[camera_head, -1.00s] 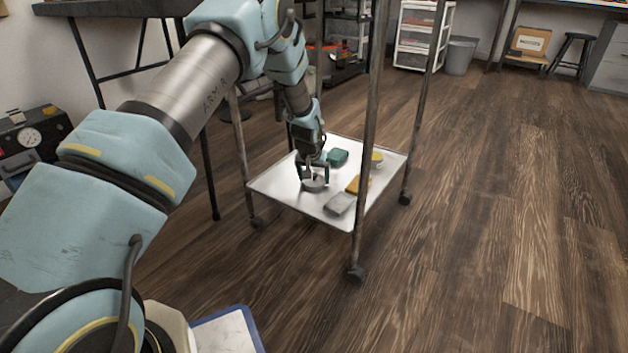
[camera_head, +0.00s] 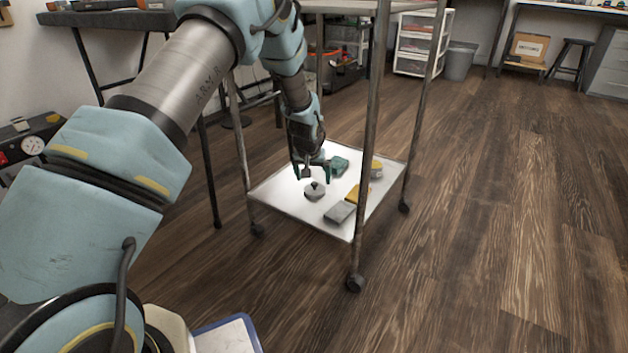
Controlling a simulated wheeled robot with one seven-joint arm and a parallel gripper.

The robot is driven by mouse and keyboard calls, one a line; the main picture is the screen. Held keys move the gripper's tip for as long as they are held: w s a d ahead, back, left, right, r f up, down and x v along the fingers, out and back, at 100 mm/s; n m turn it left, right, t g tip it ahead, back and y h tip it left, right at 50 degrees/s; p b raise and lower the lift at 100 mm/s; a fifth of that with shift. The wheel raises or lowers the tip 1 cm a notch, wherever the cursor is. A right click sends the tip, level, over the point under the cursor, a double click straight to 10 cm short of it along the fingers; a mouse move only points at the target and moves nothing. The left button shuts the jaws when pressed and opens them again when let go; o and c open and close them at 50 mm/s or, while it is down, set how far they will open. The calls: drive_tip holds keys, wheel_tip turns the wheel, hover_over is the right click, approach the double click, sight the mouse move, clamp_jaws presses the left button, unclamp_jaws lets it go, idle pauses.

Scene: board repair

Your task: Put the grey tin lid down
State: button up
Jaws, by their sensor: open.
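The grey tin lid (camera_head: 315,192) is a small round disc with a dark knob on top. It lies flat on the white lower shelf (camera_head: 283,203) of a metal cart, near the shelf's middle left. My gripper (camera_head: 311,177) is open and empty, with its fingers pointing down just above and behind the lid. The fingertips look apart from the lid.
On the same shelf are a grey block (camera_head: 340,212), a yellow item (camera_head: 357,193), a green item (camera_head: 339,165) and a yellow-and-grey item (camera_head: 376,168). The cart's upright posts (camera_head: 368,150) stand around the shelf. The wooden floor to the right is clear.

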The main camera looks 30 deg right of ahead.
drive_tip(key=p+v, duration=0.2)
drive_tip(key=v, duration=0.5)
drive_tip(key=a+r+n+y, duration=0.15)
drive_tip(key=a+r, duration=0.35)
drive_tip(key=a, duration=0.6)
drive_tip(key=a+r+n, duration=0.2)
drive_tip(key=a+r, duration=0.3)
drive_tip(key=a, duration=0.7)
drive_tip(key=s+a+r+n+g+y, duration=0.1)
drive_tip(key=s+a+r, duration=0.4)
drive_tip(key=s+a, duration=1)
drive_tip(key=a+n+g, duration=0.1)
drive_tip(key=a+n, duration=0.1)
drive_tip(key=a, duration=0.1)
drive_tip(key=shift+s+a+r, duration=0.2)
drive_tip(key=shift+s+a, duration=0.15)
drive_tip(key=shift+s, duration=0.05)
wheel_tip(320, 180, up, 44)
drive_tip(key=p, duration=4.3)
drive_tip(key=shift+f, duration=0.25)
